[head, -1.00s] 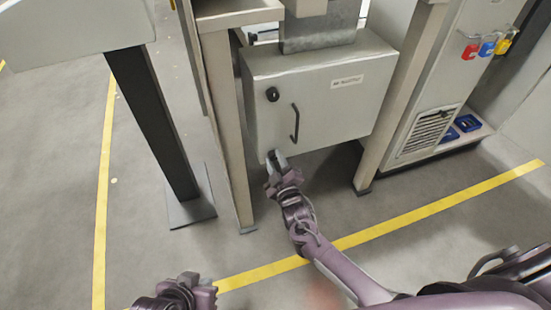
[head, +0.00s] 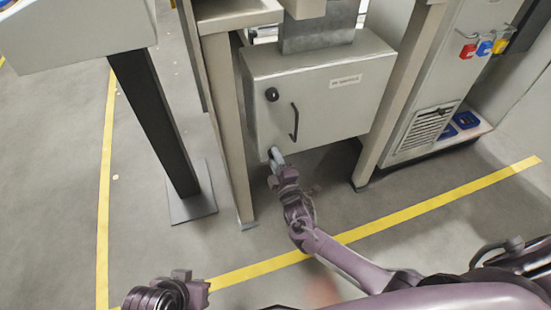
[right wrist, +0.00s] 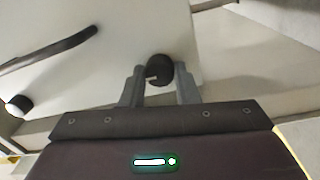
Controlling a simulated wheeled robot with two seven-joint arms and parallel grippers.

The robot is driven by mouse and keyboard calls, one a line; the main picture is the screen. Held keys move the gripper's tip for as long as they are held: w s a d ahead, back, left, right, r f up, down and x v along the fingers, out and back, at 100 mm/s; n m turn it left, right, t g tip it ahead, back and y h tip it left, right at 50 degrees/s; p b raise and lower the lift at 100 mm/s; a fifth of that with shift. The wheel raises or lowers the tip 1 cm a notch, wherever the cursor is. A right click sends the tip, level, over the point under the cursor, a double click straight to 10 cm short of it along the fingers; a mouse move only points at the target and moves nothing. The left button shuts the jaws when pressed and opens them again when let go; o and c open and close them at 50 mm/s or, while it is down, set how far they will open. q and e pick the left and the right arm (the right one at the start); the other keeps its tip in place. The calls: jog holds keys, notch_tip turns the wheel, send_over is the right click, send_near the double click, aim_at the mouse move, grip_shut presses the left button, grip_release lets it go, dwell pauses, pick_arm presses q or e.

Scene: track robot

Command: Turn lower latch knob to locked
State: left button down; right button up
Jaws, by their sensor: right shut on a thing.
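The grey cabinet (head: 335,100) has a black upper latch knob (head: 272,94) and a dark bar handle (head: 295,122) on its door. My right gripper (head: 275,155) is at the door's lower left corner, below the upper knob. In the right wrist view, the black lower latch knob (right wrist: 160,70) sits between the two grey fingers of my right gripper (right wrist: 160,88), which is shut on it. A pale mark shows on the knob's left side. In the head view, the gripper hides most of this knob. My left gripper (head: 190,284) is at the bottom left, away from the cabinet; its jaws are unclear.
A beige frame leg (head: 230,140) stands left of the cabinet and another (head: 390,110) right of it. A black post (head: 155,120) stands further left. Coloured padlocks (head: 484,48) hang at the upper right. Floor in front of the cabinet is clear.

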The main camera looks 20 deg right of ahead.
pick_arm(q)
jog(key=shift+w, duration=0.15)
pick_arm(e)
jog(key=o, duration=1)
pick_arm(q)
jog(key=shift+d, duration=0.1)
jog(key=shift+s+a+r+g+y+p, duration=0.1)
jog(key=shift+s+a+g+y+p, duration=0.2)
jog(key=shift+a+p, duration=0.25)
jog(key=shift+s+a+r+g+y+p, duration=0.1)
jog(key=shift+s+a+g+y+p, duration=0.2)
jog(key=shift+a, duration=0.35)
pick_arm(e)
jog(key=s, duration=0.7)
jog(key=shift+s+d+f, duration=0.1)
jog(key=shift+s+f, duration=0.15)
jog(key=shift+s, duration=0.15)
pick_arm(q)
jog(key=shift+w, duration=0.15)
